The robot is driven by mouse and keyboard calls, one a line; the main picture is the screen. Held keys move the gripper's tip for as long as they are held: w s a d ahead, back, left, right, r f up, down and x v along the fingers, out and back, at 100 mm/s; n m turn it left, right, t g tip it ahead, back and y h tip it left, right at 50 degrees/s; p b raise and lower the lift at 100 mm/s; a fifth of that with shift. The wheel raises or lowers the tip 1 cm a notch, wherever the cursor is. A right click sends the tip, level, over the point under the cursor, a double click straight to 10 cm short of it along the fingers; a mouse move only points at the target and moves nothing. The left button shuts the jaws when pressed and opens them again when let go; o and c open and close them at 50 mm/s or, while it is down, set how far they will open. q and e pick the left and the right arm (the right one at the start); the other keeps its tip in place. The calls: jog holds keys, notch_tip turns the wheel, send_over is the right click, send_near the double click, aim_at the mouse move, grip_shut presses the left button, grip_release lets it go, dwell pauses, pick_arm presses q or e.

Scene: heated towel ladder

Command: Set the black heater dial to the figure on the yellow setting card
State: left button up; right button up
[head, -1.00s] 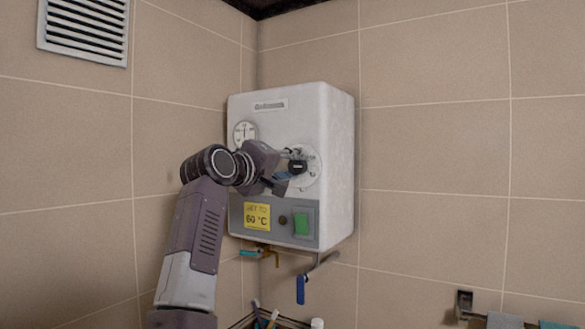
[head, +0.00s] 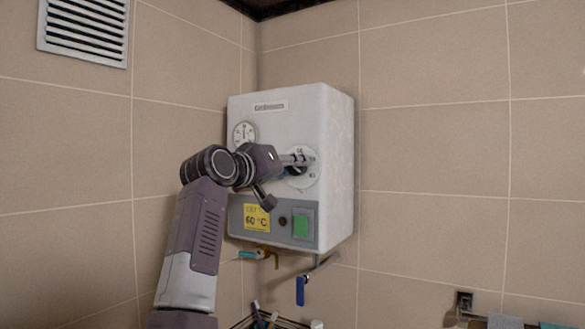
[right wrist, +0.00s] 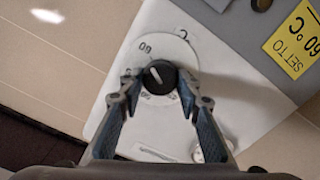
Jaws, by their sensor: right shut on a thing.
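The black heater dial (right wrist: 163,75) sits on a round white plate with printed figures, on the front of the white heater (head: 337,150). In the right wrist view its white pointer line leans up and left, roughly toward the printed 60. My right gripper (right wrist: 160,80) is shut on the dial, one finger on each side. In the head view the right gripper (head: 299,160) covers much of the dial. The yellow setting card (head: 256,217) reads 60 °C; it also shows in the right wrist view (right wrist: 294,42). My left gripper is not in view.
A round gauge (head: 244,134) is on the heater's upper left. A green switch (head: 301,225) and a dark round knob (head: 283,221) sit on the grey lower panel. Pipes with a blue-handled valve (head: 300,290) hang below.

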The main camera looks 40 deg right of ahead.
jog(key=o, duration=1.2)
jog(key=shift+c, duration=0.2)
jog(key=v, duration=1.1)
jog(key=shift+a, duration=0.4)
jog(key=shift+s, duration=0.15)
